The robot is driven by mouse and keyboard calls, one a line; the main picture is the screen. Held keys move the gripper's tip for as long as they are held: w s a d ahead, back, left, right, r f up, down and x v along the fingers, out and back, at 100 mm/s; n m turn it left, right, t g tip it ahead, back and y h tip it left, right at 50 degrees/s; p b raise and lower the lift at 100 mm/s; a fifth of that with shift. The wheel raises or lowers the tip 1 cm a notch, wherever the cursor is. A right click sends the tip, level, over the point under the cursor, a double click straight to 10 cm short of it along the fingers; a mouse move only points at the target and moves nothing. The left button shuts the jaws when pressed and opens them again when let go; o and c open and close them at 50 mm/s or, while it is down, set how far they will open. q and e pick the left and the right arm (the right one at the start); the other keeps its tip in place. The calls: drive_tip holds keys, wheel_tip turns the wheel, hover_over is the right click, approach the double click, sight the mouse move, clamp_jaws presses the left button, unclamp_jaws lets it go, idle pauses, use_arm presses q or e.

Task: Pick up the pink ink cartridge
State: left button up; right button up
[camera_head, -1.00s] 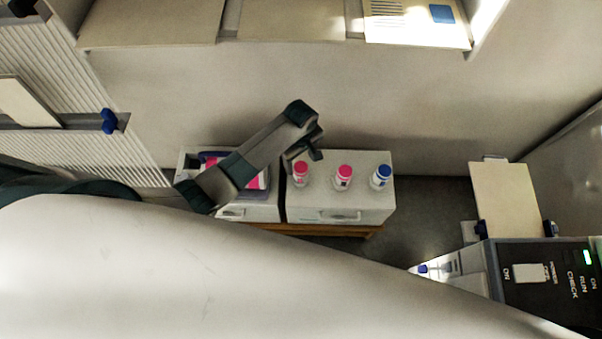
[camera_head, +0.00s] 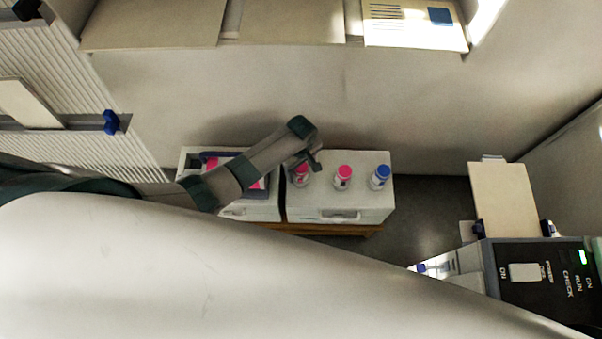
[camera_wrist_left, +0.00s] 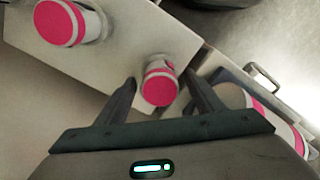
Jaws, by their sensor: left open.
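Two white cartridges with pink caps stand on the white cabinet (camera_head: 340,202). The left one (camera_head: 302,180) is partly hidden by my left gripper (camera_head: 310,164); the other pink one (camera_head: 343,178) stands to its right. In the left wrist view my open left gripper (camera_wrist_left: 161,80) has its fingers on either side of a pink-capped cartridge (camera_wrist_left: 160,88), with gaps visible. Whether the fingers reach down around its body I cannot tell. Another pink-capped cartridge (camera_wrist_left: 65,22) shows at the upper left there. My right gripper is not in view.
A blue-capped cartridge (camera_head: 380,178) stands at the right end of the row. A white case with pink items (camera_head: 232,213) adjoins the cabinet on the left, partly behind my arm. A control panel (camera_head: 545,280) is at the lower right. A wall rises behind the cabinet.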

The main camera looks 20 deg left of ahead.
use_arm(q)
drive_tip(key=c, duration=1.2)
drive_tip(key=shift+r, duration=0.1)
drive_tip(key=shift+r, duration=0.8)
wheel_tip(320, 180, up, 2)
drive_tip(key=shift+r+b, duration=0.15)
drive_tip(key=shift+b, duration=0.15)
drive_tip(key=s+d+r, duration=0.2)
drive_tip(key=d, duration=0.1)
drive_tip(key=s+d+r+b, duration=0.1)
drive_tip(key=s+d+r, duration=0.1)
drive_tip(key=d, duration=0.1)
drive_tip(key=s+d+r+b, duration=0.1)
drive_tip(key=s+d+r, duration=0.1)
drive_tip(key=d+r, duration=0.1)
drive_tip(key=shift+d, duration=0.6)
drive_tip(key=shift+w, duration=0.1)
